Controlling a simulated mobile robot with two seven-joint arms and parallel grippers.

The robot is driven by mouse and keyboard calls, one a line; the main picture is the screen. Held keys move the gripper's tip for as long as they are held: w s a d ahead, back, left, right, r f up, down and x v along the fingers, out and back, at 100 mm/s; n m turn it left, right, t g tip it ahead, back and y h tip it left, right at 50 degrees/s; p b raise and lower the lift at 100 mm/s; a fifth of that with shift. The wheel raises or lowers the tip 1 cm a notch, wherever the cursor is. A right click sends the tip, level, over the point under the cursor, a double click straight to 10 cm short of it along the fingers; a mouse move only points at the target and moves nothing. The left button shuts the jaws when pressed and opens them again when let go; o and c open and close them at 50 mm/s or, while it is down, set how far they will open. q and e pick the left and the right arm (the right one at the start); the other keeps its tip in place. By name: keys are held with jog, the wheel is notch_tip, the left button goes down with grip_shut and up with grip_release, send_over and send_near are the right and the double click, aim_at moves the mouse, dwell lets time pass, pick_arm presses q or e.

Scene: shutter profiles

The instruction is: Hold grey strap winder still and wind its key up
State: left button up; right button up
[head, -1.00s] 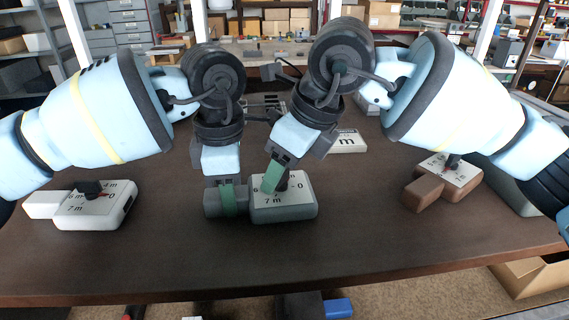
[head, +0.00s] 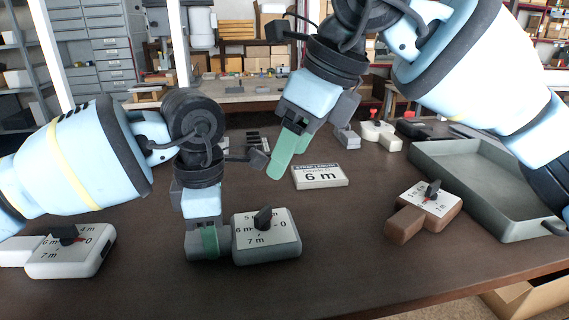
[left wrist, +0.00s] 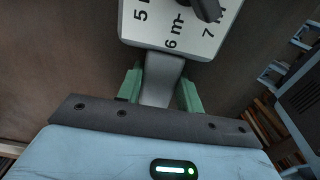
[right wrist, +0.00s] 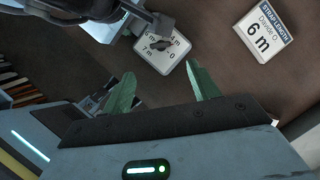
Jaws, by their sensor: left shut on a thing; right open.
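The grey strap winder (head: 267,252) stands on the table, with a white dial face marked 5, 6 m, 7 m and 0. Its black key (head: 264,218) sticks up from the dial; its exact setting is hard to read. My left gripper (head: 208,241) is shut on the winder's grey handle, which shows between the green fingers in the left wrist view (left wrist: 160,82). My right gripper (head: 279,168) is open and empty, raised above and behind the winder, apart from the key. The right wrist view shows the key (right wrist: 160,44) beyond its spread fingers (right wrist: 163,88).
A "6 m" strap length sign (head: 320,177) lies behind the winder. A white winder (head: 65,262) is at left, a brown winder (head: 440,215) at right. A grey tray (head: 500,228) is at far right. Red-topped items (head: 378,128) stand at the back. The front middle is clear.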

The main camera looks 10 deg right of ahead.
jog(key=shift+d+r, duration=0.1)
jog(key=shift+r, duration=0.05)
jog(key=shift+s, duration=0.1)
jog(key=c, duration=0.5)
jog(key=m, duration=0.2)
jog(key=d+m, duration=0.1)
jog(key=shift+s+f+m+y, duration=0.25)
jog(key=shift+f+m+y, duration=0.05)
jog(key=shift+f+m, duration=0.1)
jog(key=c, duration=0.7)
jog(key=m, duration=0.3)
jog(key=s+d+m, duration=0.1)
jog(key=shift+f+m+y, duration=0.3)
jog(key=shift+f, duration=0.05)
grip_shut()
jog(key=s+d+m, duration=0.1)
jog(key=m, duration=0.4)
jog(key=s+d+f+m+y, duration=0.1)
jog(key=d+m, duration=0.1)
jog(key=m, duration=0.3)
jog(key=s+d+f+m, duration=0.1)
jog(key=m, duration=0.5)
jog(key=shift+d+y, duration=0.25)
jog(key=shift+y, duration=0.15)
